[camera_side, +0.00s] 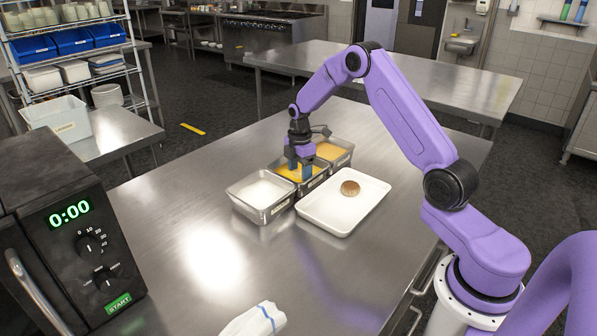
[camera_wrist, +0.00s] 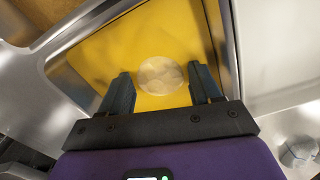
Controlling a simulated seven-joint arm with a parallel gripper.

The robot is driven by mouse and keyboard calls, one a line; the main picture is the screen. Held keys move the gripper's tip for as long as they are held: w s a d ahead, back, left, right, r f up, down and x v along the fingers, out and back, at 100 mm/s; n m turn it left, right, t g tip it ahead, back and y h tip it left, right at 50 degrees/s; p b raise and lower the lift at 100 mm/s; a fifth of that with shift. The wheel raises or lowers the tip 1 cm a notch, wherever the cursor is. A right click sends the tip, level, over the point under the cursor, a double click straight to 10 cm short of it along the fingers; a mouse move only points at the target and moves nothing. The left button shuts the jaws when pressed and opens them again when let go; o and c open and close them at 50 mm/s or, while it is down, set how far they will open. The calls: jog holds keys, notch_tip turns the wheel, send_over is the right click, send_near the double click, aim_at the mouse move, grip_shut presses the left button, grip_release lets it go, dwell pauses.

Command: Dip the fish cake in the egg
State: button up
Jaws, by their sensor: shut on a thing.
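The egg (camera_side: 284,171) is a yellow liquid in the middle of three metal trays; it fills the tray in the wrist view (camera_wrist: 110,50). My gripper (camera_side: 300,172) points down into this tray. In the wrist view, a pale, round fish cake (camera_wrist: 161,75) lies between the two dark fingertips of my gripper (camera_wrist: 161,84), over the egg. The gripper is shut on it. The fish cake is hidden by the fingers in the side view, and I cannot tell how deep it sits in the egg.
A metal tray of white powder (camera_side: 262,190) stands in front left of the egg, and one of orange crumbs (camera_side: 330,151) behind it. A white tray (camera_side: 326,221) to the right holds a brown round cake (camera_side: 350,188). A microwave (camera_side: 60,230) and cloth (camera_side: 256,321) are nearer.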

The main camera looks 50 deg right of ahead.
jog(key=shift+w, duration=0.4)
dwell(0.8)
notch_tip(320, 180, up, 10)
dwell(1.0)
dwell(0.6)
